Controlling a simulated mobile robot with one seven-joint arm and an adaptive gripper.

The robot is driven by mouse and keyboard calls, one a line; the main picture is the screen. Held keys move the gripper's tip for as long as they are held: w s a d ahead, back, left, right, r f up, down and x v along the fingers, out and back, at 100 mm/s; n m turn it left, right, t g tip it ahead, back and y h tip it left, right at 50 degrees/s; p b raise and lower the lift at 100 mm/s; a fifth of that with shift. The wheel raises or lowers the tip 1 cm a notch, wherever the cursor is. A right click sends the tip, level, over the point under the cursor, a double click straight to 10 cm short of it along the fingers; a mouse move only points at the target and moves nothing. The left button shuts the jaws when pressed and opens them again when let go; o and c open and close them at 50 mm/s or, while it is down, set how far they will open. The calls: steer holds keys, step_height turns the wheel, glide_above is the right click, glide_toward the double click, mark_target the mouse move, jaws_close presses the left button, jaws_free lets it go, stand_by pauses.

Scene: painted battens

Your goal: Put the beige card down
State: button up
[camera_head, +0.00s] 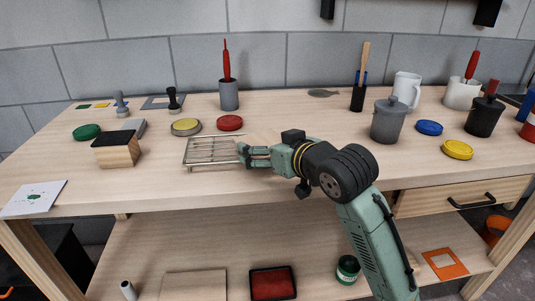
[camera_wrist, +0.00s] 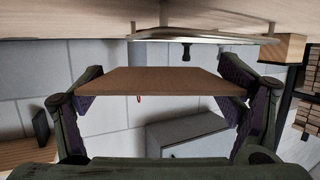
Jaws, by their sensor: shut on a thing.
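The beige card (camera_wrist: 165,82) looks brown in the wrist view. It spans the gap between the two fingers of my gripper (camera_wrist: 163,90), which is shut on it. In the head view my gripper (camera_head: 247,154) reaches left, low over the worktop at the right end of a wire rack (camera_head: 208,151). I cannot clearly make out the card against the pale wood in the head view. I cannot tell whether it touches the rack or the table.
A wooden block with a dark top (camera_head: 117,153) stands left of the rack. Red (camera_head: 230,123) and yellow (camera_head: 186,127) lids lie behind it. A grey lidded pot (camera_head: 389,121) stands right of my arm.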

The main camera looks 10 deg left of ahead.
mark_target(268, 171)
steer(key=shift+f, duration=1.5)
steer(key=shift+f, duration=0.2)
steer(key=o, duration=0.8)
steer(key=shift+r, duration=0.1)
steer(key=shift+r, duration=0.25)
steer(key=b+v, duration=0.2)
steer(key=v, duration=1)
steer(key=shift+s+f, duration=0.1)
steer(key=shift+f, duration=0.1)
